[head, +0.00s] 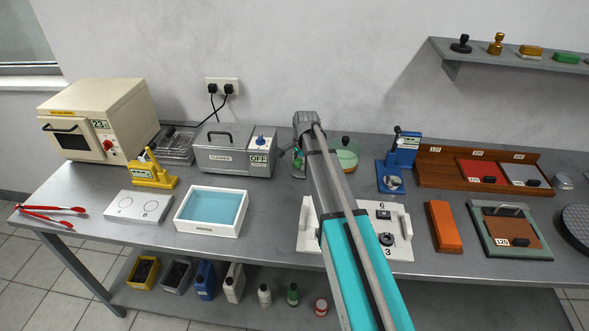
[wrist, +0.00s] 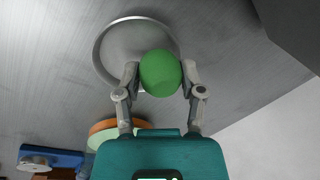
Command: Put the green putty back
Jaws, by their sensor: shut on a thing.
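My gripper (wrist: 160,74) is shut on the green putty (wrist: 160,70), a smooth rounded lump held between the two fingertips. Behind the putty in the wrist view is a round, shallow grey metal dish (wrist: 108,52); the putty overlaps its edge in the picture. I cannot tell whether the putty touches the dish. In the head view my gripper (head: 298,156) is at the back of the bench, mostly hidden by my arm, with only a bit of green showing.
The grey cleaner (head: 235,157) is close on the left. A white board (head: 402,243) lies under my arm. The wall is close behind.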

